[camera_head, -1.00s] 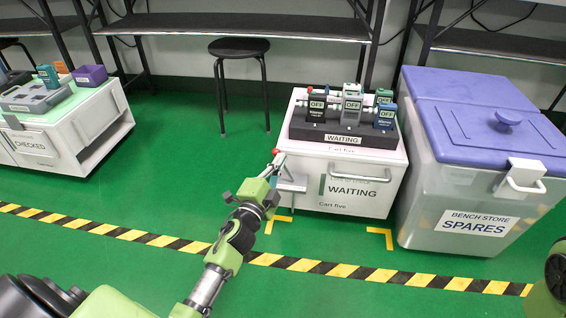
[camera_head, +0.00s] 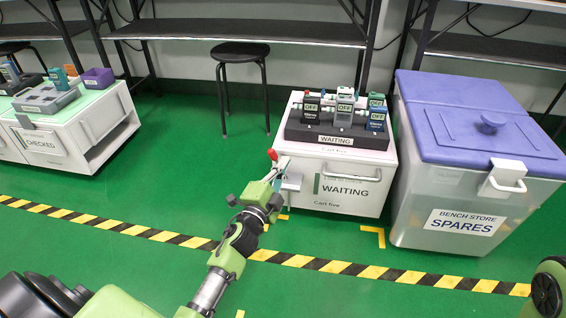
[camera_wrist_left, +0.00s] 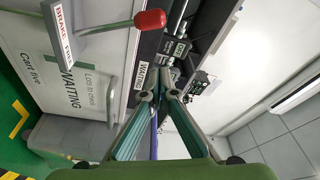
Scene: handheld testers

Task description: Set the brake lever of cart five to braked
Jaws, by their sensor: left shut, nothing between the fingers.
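Cart five (camera_head: 300,200) is a white cart with a "WAITING" front. Its brake lever has a red knob (camera_head: 272,154) at the front left corner, pointing up. My left gripper (camera_head: 277,180) is at that corner, below the knob. In the left wrist view its fingertips (camera_wrist_left: 164,82) meet, empty, to one side of the lever and apart from the knob. My right gripper is out of view.
A rack of handheld testers (camera_head: 340,132) stands on the cart. A spares bin (camera_head: 470,190) with a blue lid is close on the right. A "CHECKED" cart (camera_head: 60,140) is at left, and a black stool (camera_head: 240,50) behind. Green floor between the carts is clear.

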